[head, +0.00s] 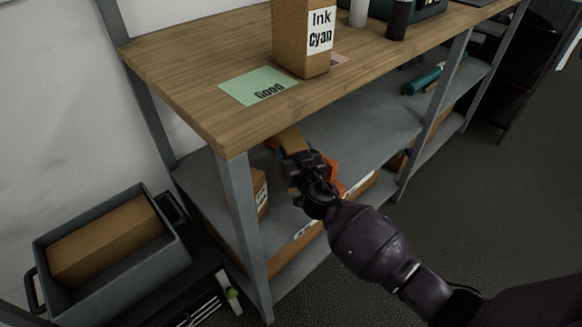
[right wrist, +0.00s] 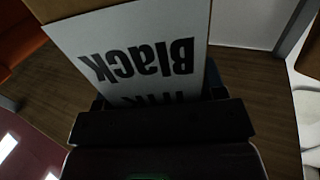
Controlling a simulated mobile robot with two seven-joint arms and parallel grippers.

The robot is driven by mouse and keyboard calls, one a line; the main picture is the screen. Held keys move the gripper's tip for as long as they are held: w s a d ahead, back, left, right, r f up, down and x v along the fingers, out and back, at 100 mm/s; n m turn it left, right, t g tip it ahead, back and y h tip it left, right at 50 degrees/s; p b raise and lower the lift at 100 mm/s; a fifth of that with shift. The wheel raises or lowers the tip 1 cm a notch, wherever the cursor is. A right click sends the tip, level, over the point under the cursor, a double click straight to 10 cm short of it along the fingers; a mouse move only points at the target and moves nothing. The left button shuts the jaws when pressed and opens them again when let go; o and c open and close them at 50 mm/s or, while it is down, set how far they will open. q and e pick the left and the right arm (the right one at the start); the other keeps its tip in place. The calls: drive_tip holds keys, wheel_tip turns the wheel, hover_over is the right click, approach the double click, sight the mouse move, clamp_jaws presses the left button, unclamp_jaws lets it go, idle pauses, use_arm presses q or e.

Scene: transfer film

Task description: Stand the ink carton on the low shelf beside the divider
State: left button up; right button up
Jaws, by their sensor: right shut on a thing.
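My right gripper (head: 297,160) reaches in under the wooden top, above the low grey shelf (head: 372,132). It is shut on a brown ink carton (head: 291,141), mostly hidden by the gripper and the table edge. In the right wrist view the carton's white label (right wrist: 140,50) reads "Black", upside down, close above the gripper (right wrist: 160,118). An orange piece (head: 333,176) shows beside the gripper; I cannot tell whether it is the divider. Another labelled carton (head: 261,192) stands on the low shelf behind the front-left leg. My left gripper is not in view.
An "Ink Cyan" carton (head: 300,42) stands on the wooden top (head: 190,85) by a green "Good" card (head: 258,87). The grey leg (head: 246,235) is left of my arm. A grey bin (head: 165,262) holds a brown box. A teal tool (head: 424,80) lies farther along the shelf.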

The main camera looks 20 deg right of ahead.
drive_tip(key=shift+w+f, duration=0.1)
drive_tip(key=shift+f, duration=0.25)
wheel_tip(320, 180, down, 4)
drive_tip(key=shift+r+b, duration=0.15)
drive_tip(key=shift+b, duration=0.85)
drive_tip(key=shift+f, duration=0.25)
drive_tip(key=shift+r, duration=0.25)
drive_tip(key=shift+f+b, duration=0.4)
drive_tip(key=shift+b, duration=0.05)
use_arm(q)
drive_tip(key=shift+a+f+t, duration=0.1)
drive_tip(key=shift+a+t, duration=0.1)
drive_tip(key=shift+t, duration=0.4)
use_arm(e)
drive_tip(key=o, duration=1.3)
drive_tip(key=shift+r, duration=0.15)
